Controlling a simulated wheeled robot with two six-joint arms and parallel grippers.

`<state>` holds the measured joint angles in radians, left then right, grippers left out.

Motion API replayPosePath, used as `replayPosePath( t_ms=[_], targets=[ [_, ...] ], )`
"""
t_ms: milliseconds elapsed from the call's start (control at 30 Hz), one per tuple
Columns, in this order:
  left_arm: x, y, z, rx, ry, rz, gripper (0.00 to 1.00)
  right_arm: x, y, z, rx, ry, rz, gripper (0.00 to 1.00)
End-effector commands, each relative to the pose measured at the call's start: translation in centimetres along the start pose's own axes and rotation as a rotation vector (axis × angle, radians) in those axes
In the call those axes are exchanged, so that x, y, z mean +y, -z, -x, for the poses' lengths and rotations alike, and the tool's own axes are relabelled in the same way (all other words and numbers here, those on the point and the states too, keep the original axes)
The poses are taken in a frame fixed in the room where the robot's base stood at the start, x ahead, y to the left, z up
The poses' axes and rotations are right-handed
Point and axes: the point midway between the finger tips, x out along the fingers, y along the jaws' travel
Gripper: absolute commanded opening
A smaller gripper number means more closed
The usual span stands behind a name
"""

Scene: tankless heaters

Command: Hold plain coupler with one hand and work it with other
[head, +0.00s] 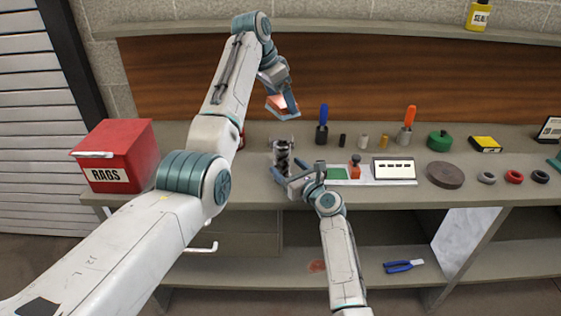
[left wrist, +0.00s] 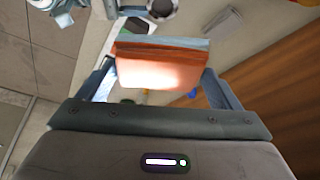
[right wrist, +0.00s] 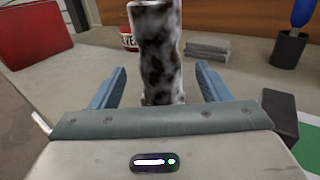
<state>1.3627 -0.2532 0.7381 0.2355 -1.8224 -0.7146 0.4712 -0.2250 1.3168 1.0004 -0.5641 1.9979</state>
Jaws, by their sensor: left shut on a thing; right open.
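My left gripper (head: 283,104) is raised above and behind the coupler, shut on a flat orange block (left wrist: 158,68), apart from the coupler. What the block is, I cannot tell.
A red RAGS box (head: 118,155) stands at the left. Blue-handled (head: 322,120) and orange-handled (head: 408,122) tools stand in holders along the back. A green-and-white mat (head: 350,182) and brown disc (head: 445,175) lie to the right. A shelf runs above the bench.

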Motion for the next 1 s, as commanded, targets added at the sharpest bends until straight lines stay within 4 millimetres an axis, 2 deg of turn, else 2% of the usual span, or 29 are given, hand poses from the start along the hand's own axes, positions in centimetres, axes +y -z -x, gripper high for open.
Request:
replayPosePath(
  t_ms=[100, 300, 500, 767, 1000],
  targets=[
    [0.0, 0.0, 0.0, 0.000, 0.000, 0.000, 0.68, 0.0, -0.1, -2.2, 0.000, -0.001, -0.001, 0.70],
    [0.0, 0.0, 0.0, 0.000, 0.000, 0.000, 0.68, 0.0, 0.0, -4.5, 0.000, -0.001, 0.001, 0.70],
    [0.0, 0.0, 0.0, 0.000, 0.000, 0.000, 0.68, 0.0, 0.0, -5.3, 0.001, 0.001, 0.002, 0.70],
    [0.0, 0.0, 0.0, 0.000, 0.000, 0.000, 0.68, 0.0, 0.0, -5.4, 0.000, 0.001, 0.002, 0.70],
    [0.0, 0.0, 0.0, 0.000, 0.000, 0.000, 0.68, 0.0, 0.0, -5.4, 0.001, 0.001, 0.002, 0.25]
  ],
)
